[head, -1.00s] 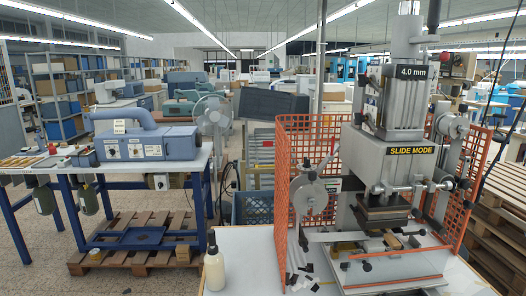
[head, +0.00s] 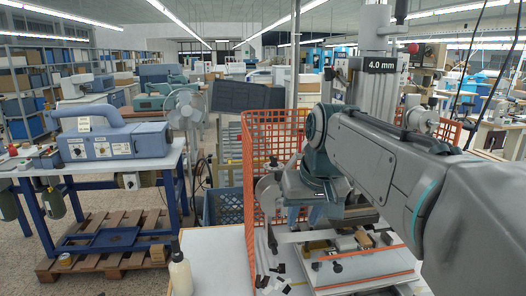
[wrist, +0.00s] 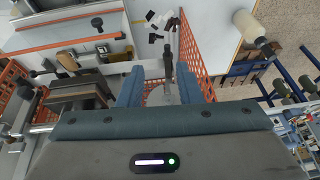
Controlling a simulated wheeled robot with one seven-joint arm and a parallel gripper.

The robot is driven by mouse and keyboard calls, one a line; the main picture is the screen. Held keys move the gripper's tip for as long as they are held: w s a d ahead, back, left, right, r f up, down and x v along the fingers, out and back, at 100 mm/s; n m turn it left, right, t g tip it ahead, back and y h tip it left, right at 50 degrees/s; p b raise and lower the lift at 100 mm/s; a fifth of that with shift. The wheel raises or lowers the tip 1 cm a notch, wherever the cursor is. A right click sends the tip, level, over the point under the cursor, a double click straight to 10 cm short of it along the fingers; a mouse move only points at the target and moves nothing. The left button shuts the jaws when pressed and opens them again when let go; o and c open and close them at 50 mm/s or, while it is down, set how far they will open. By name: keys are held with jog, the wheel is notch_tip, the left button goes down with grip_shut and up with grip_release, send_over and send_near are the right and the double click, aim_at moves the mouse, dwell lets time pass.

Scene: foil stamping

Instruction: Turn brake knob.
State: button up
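The stamping press (head: 378,75) stands on the white table, largely hidden behind my arm in the head view. A grey reel disc (head: 267,190) shows at its left side, beside the orange mesh guard. My gripper (wrist: 160,85) is open in the wrist view, its two blue-grey fingers apart. The grey disc (wrist: 160,96) and a dark lever-like bar (wrist: 168,64) show in the gap between and beyond the fingers. I cannot make out the brake knob for certain, or whether a finger touches anything.
The orange mesh guard (head: 250,165) stands close left of my gripper. A cream bottle (head: 180,272) stands at the table's front left. Small black and white pieces (head: 275,283) lie on the tabletop. A blue machine (head: 115,142) sits on another bench at left.

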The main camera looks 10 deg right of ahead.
jog(key=w+d+r, duration=0.1)
jog(key=w+r, duration=0.9)
jog(key=n+p, duration=0.1)
jog(key=n, duration=0.1)
send_near(274, 156)
jog(key=b+x, duration=0.2)
jog(key=x, duration=0.2)
jog(key=b+x, duration=0.2)
jog(key=x, duration=0.2)
jog(key=shift+s+f, duration=0.1)
jog(key=shift+f, duration=0.25)
grip_shut()
